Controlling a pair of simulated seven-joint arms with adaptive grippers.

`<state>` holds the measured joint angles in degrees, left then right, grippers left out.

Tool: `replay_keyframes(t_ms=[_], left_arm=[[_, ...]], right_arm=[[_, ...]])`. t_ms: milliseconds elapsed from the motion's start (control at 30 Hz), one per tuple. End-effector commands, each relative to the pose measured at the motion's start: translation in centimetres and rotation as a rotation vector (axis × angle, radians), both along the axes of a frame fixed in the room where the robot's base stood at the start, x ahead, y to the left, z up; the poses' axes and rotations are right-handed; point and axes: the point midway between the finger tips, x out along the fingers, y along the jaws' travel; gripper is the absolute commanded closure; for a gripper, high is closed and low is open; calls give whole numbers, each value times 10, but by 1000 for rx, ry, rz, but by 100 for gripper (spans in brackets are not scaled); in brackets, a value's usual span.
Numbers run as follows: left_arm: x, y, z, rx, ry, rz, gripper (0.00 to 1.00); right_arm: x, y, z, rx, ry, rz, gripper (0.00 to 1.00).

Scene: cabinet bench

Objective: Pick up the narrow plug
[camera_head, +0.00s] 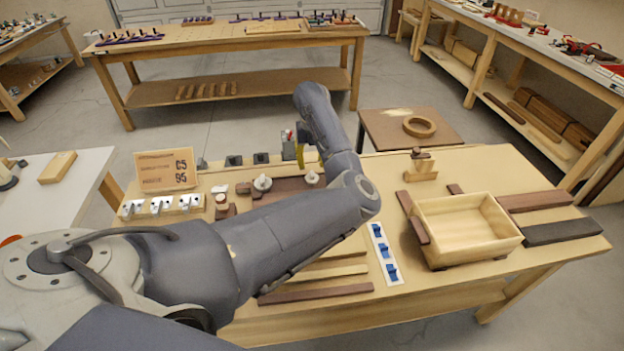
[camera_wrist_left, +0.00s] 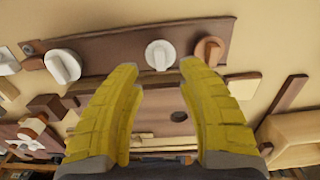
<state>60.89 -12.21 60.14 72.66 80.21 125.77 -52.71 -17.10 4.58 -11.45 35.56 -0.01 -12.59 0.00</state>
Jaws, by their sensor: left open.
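A dark brown board (camera_head: 290,186) lies on the bench, partly hidden behind my left arm. On it stand a white round plug (camera_head: 262,182) and another white plug (camera_head: 312,178). In the left wrist view the board (camera_wrist_left: 110,48) carries a white plug on the left (camera_wrist_left: 62,65), a white plug in the middle (camera_wrist_left: 160,54) and an orange-brown round piece (camera_wrist_left: 208,50). I cannot tell which is the narrow plug. My left gripper (camera_head: 309,157) is open with yellow fingers. In the wrist view its fingertips (camera_wrist_left: 160,68) frame the middle white plug, apparently without holding it. My right gripper is not in view.
A wooden crate (camera_head: 435,243) stands on the right of the bench, with dark boards beside it. A white strip with blue pieces (camera_head: 382,250) lies left of it. A wooden sign (camera_head: 166,171) and a rack with metal pieces (camera_head: 133,208) are at the left.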

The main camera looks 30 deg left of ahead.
Motion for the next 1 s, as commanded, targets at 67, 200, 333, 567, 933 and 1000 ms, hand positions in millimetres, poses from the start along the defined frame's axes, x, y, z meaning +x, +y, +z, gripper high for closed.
replay_keyframes(t_ms=[67,200,333,567,933,1000], left_arm=[[0,0,-4,-1,1,0,61],[0,0,-9,0,1,1,61],[-1,0,-24,0,4,0,61],[0,0,-49,0,1,0,61],[0,-1,-56,0,0,1,61],[0,-1,-56,0,0,1,63]], right_arm=[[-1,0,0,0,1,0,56],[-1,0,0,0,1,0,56],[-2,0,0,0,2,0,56],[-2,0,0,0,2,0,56],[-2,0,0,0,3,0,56],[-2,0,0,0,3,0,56]])
